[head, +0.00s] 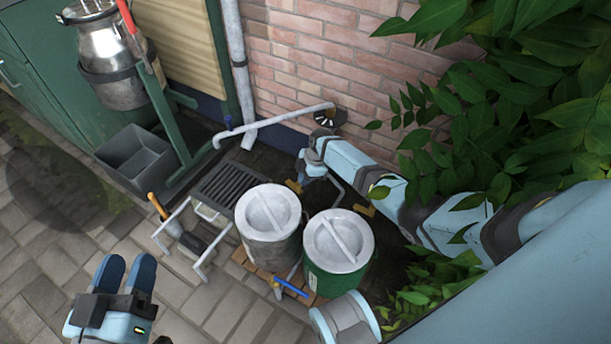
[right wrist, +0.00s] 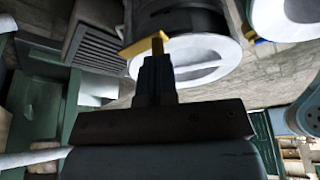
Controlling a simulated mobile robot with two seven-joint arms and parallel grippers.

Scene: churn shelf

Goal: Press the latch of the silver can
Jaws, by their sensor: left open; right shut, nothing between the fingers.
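The silver can (head: 268,242) is a grey drum with a pale round lid, standing beside the green can (head: 325,283). Its brass latch (head: 294,187) sticks out behind the lid, on the wall side. My right gripper (head: 303,181) is shut and empty, right at this latch. In the right wrist view the closed fingertips (right wrist: 155,62) overlap the yellow latch (right wrist: 147,48), with the silver can (right wrist: 200,18) behind; I cannot tell whether they touch. My left gripper (head: 125,263) is open and empty over the paving at the lower left.
A second brass latch (head: 364,210) sits behind the green can. A metal pipe spout (head: 275,120) runs from the brick wall above a drain grate (head: 230,187). A churn (head: 110,50) hangs on a green stand above a grey bin (head: 137,160). Leaves crowd the right.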

